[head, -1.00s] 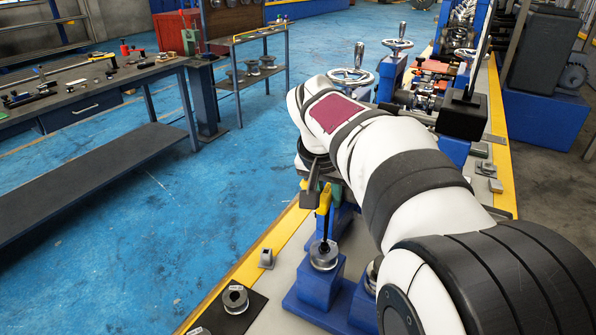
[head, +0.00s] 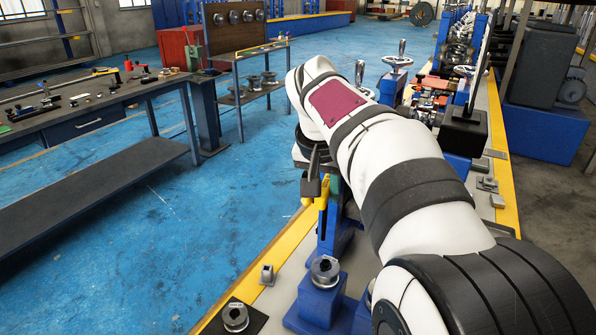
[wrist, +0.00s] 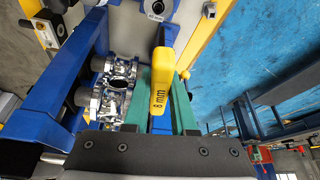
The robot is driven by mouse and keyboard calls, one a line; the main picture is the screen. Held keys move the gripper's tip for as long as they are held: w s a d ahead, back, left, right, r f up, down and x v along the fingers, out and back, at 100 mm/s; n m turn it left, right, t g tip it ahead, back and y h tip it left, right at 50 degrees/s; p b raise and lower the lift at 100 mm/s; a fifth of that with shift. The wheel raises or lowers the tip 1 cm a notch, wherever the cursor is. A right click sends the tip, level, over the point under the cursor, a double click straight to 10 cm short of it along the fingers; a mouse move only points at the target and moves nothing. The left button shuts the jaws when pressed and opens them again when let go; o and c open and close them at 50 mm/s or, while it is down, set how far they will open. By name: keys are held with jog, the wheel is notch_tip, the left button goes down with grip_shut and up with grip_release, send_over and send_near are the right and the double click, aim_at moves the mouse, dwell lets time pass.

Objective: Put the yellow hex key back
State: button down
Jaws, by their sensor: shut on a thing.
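My gripper (head: 326,188) is shut on the yellow hex key (head: 321,203), seen in the head view at the end of my arm. In the wrist view the yellow handle (wrist: 161,75) sits between the two green fingers (wrist: 160,118), long side pointing away from the palm. A grey ring-shaped part (head: 325,270) sits on a blue block (head: 320,303) below my gripper. The key appears clear above it. The key's dark shaft is hard to make out, and its tip cannot be told.
A second grey ring part (head: 235,317) lies on a black plate at the front left, beside a small grey block (head: 267,275). A workbench (head: 95,110) with several tools stands left across the blue floor. Handwheels (head: 398,61) and machinery stand behind my arm.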

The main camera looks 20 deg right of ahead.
jog(key=w+a+f+n+y, duration=0.2)
jog(key=w+a+f+n, duration=0.3)
jog(key=w+f, duration=0.2)
jog(key=w+a+f+n+y, duration=0.2)
jog(key=w+a+f+n, duration=0.2)
jog(key=w+f, duration=0.3)
jog(key=shift+a+f+n+t, duration=0.3)
jog(key=shift+a+n, duration=0.1)
jog(key=shift+n, duration=0.5)
jog(key=shift+f, duration=2.8)
jog(key=shift+f, duration=2.8)
jog(key=c, duration=0.7)
grip_release()
jog(key=shift+o, duration=0.5)
